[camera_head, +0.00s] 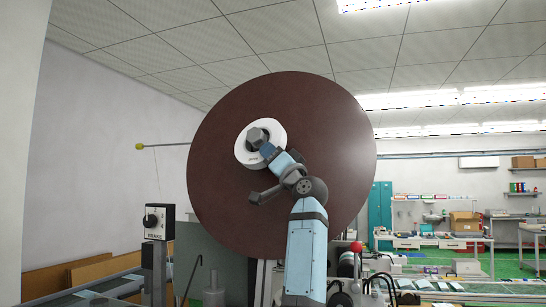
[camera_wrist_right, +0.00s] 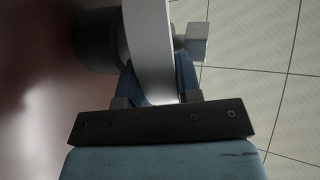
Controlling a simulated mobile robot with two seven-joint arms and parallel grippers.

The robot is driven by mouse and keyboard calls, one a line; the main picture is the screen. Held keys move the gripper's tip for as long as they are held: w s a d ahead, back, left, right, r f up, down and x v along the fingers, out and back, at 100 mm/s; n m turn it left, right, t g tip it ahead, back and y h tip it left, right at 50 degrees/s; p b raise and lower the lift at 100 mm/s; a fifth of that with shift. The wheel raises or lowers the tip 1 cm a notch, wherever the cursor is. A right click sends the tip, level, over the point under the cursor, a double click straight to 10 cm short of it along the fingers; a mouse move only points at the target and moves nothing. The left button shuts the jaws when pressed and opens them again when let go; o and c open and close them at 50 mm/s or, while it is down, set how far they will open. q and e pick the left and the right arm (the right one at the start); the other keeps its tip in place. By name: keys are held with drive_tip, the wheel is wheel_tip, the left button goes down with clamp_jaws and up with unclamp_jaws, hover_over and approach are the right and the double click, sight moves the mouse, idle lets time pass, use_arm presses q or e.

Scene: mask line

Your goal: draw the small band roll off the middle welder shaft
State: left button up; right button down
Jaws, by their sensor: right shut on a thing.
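The small band roll (camera_head: 242,150) is a white ring in front of the large brown disc (camera_head: 220,200). A grey shaft end (camera_head: 256,136) shows through its centre. My right gripper (camera_head: 265,153) is at the lower right rim of the roll, its arm rising from below. In the right wrist view, the two blue fingers (camera_wrist_right: 158,85) are shut on the rim of the white roll (camera_wrist_right: 150,45), one on each face. The shaft tip (camera_wrist_right: 197,42) sticks out on the right of the roll, and a dark hub (camera_wrist_right: 97,40) is on its left. My left gripper is not in view.
A black box with a knob (camera_head: 158,221) stands on a post at the left. A thin rod with a yellow tip (camera_head: 140,146) is left of the disc. A red ball knob (camera_head: 355,247) is at lower right. Workbenches (camera_head: 430,241) stand farther back on the right.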

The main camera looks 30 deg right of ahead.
sight(259, 140)
drive_tip(key=shift+a+f, duration=0.15)
drive_tip(key=shift+a, duration=0.15)
drive_tip(key=shift+s+a+r, duration=0.25)
drive_tip(key=shift+s+a, duration=0.1)
drive_tip(key=shift+s, duration=0.1)
drive_tip(key=shift+s+a+r, duration=0.2)
drive_tip(key=shift+s+a, duration=0.1)
drive_tip(key=shift+s, duration=0.15)
drive_tip(key=shift+a, duration=0.15)
drive_tip(key=shift+s+a+r, duration=0.25)
drive_tip(key=shift+s+a, duration=0.25)
drive_tip(key=shift+s+a+r+p, duration=0.25)
drive_tip(key=shift+s+a+p, duration=0.05)
drive_tip(key=shift+s+a, duration=0.45)
drive_tip(key=shift+s+a+r+p, duration=0.25)
drive_tip(key=shift+s+a, duration=0.35)
drive_tip(key=shift+a, duration=0.2)
drive_tip(key=shift+f, duration=0.15)
drive_tip(key=shift+s+a+f+b, duration=0.5)
drive_tip(key=shift+s+a+f, duration=0.25)
drive_tip(key=shift+a, duration=0.2)
drive_tip(key=shift+s+a+f+b, duration=0.45)
drive_tip(key=shift+s+a+f, duration=0.15)
drive_tip(key=shift+s+a, duration=0.3)
